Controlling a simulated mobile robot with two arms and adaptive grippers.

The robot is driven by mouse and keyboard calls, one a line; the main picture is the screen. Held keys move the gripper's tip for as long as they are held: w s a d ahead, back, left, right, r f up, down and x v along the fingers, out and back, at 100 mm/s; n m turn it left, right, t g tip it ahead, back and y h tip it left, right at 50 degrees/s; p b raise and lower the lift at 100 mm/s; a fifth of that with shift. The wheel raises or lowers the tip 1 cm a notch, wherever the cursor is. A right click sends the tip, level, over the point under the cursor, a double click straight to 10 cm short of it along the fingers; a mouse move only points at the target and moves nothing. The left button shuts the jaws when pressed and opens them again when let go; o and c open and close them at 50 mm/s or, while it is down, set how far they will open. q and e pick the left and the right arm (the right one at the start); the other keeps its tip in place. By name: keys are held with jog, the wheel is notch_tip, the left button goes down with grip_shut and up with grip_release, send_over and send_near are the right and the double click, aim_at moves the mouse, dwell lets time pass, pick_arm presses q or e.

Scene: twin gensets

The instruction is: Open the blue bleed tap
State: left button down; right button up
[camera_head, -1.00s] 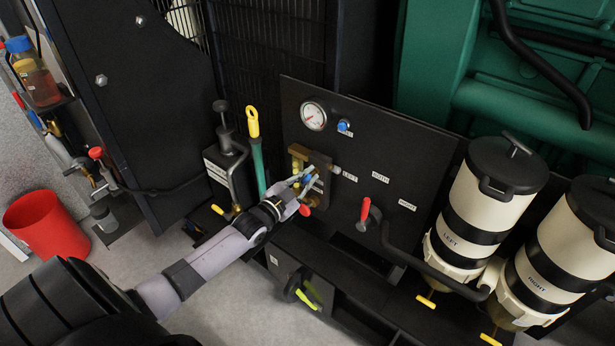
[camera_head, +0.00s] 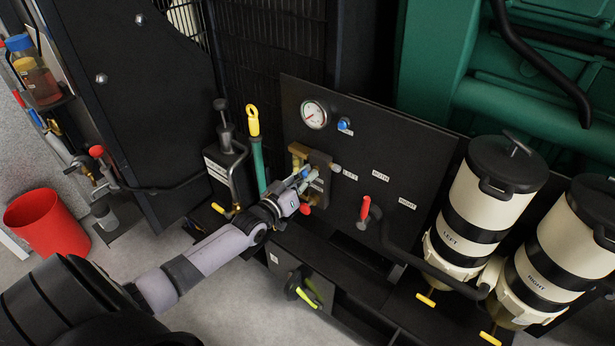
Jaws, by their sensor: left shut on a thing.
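The blue bleed tap (camera_head: 304,172) is on the brass valve block (camera_head: 318,160), which is mounted on the black panel beneath the gauge. My left gripper (camera_head: 303,181) is at the block, shut on the blue tap; its fingers partly hide the tap, so its exact angle is hard to tell. A red tap (camera_head: 305,209) shows just below the gripper. My right gripper is not in view.
A pressure gauge (camera_head: 313,114) and a blue knob (camera_head: 344,125) sit above the block. A red-handled lever (camera_head: 365,208) is to the right, then two white filter canisters (camera_head: 478,200). A green-and-yellow dipstick (camera_head: 254,140) and a hand pump (camera_head: 226,155) stand close on the left.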

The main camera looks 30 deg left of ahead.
pick_arm(q)
jog(key=shift+f+n, duration=0.1)
jog(key=shift+n, duration=0.5)
jog(key=c, duration=1.7)
grip_release()
jog(key=shift+o, duration=0.2)
jog(key=s, duration=1.2)
jog(key=shift+a, duration=0.45)
